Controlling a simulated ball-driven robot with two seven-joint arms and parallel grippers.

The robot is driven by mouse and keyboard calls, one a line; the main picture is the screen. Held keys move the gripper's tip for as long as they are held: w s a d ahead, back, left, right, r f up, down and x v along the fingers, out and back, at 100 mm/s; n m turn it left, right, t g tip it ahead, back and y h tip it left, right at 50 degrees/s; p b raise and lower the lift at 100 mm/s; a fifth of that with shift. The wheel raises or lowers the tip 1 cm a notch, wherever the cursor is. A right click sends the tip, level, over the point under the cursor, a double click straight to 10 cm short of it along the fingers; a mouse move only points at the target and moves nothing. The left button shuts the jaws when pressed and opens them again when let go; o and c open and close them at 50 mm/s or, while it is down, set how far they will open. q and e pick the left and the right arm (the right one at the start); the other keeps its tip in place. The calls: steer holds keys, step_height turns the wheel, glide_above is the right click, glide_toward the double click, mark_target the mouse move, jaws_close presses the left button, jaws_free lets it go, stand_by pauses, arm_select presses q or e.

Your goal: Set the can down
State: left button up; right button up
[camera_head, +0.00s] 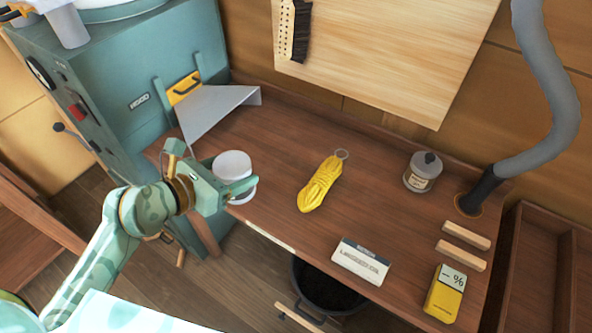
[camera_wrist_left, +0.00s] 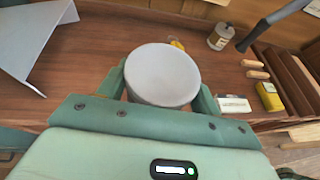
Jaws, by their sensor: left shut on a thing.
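A white can (camera_head: 233,168) with a plain pale grey top is at the left front part of the brown bench (camera_head: 285,150). My left gripper (camera_head: 236,188) is shut on the can, one finger on each side of it. In the left wrist view the can (camera_wrist_left: 163,75) sits between the two green fingers (camera_wrist_left: 160,92). The can looks upright. My right gripper is in neither view.
A grey sheet-metal piece (camera_head: 215,105) is behind the can. Bare bench lies between can and rope.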

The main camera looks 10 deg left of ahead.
arm_select(q)
steer(key=w+a+f+b, duration=0.1)
steer(key=w+f+b, duration=0.1)
steer(key=w+f, duration=0.2)
steer(key=w+a+f+b, duration=0.2)
steer(key=w+f, duration=0.2)
steer(key=w, duration=0.1)
steer(key=w+a+f+b, duration=0.1)
steer(key=w+f+b, duration=0.2)
steer(key=w+f, duration=0.1)
steer(key=shift+w+a+f, duration=0.2)
steer(key=shift+a+f, duration=0.1)
steer(key=shift+f, duration=0.25)
steer(key=shift+r, duration=0.1)
steer(key=o, duration=0.9)
steer(key=shift+s+f, duration=0.1)
steer(key=shift+f, duration=0.15)
steer(key=shift+c, duration=0.2)
steer(key=o, duration=0.4)
